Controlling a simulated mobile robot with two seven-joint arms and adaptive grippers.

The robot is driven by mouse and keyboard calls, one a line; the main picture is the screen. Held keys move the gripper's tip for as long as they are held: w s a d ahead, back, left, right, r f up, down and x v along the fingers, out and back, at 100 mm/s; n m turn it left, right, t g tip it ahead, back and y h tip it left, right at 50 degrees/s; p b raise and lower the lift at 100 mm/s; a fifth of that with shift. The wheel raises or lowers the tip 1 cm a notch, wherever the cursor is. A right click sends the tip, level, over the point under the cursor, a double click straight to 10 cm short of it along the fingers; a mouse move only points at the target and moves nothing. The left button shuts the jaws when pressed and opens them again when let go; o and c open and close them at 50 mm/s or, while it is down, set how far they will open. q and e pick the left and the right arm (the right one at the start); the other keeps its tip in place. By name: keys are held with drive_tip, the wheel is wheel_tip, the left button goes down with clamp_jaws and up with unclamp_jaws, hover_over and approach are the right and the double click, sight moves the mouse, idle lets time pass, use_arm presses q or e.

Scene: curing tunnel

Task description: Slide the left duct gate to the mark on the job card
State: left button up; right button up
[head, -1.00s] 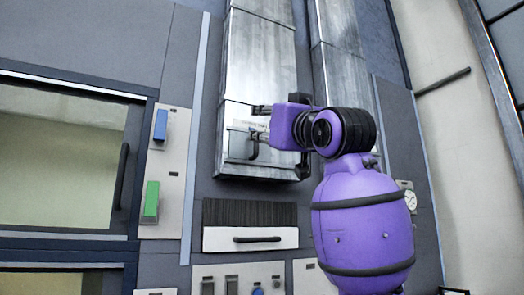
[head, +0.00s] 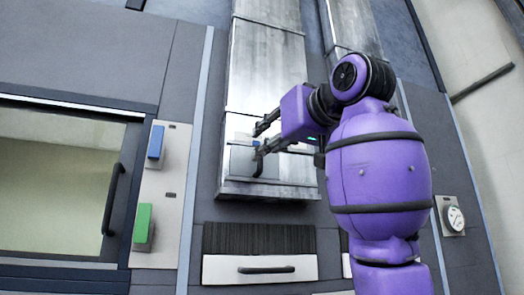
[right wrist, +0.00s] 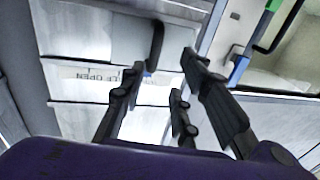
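The left duct (head: 268,65) is a tall metal channel on the wall. Near its lower end is a pale gate plate (head: 242,160) with a dark handle; the handle (right wrist: 155,45) also shows in the right wrist view. A strip with lettering ending in "OPEN" (right wrist: 90,76) crosses the duct there. My right gripper (head: 258,145) is in front of the plate, its fingers apart and nothing between them. In the right wrist view the open fingers (right wrist: 163,78) point towards the handle; contact cannot be told. My left gripper is not in view. No job card can be made out.
A second duct (head: 352,25) stands to the right, partly behind my arm. Left are a panel with blue (head: 156,142) and green (head: 142,226) blocks and a glazed door (head: 60,180). Below are a drawer (head: 260,268) and, at right, a dial (head: 454,218).

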drive_tip(key=x, duration=0.4)
drive_tip(key=shift+w+d+f, duration=0.15)
drive_tip(key=shift+w, duration=0.5)
clamp_jaws()
drive_tip(key=shift+d, duration=0.1)
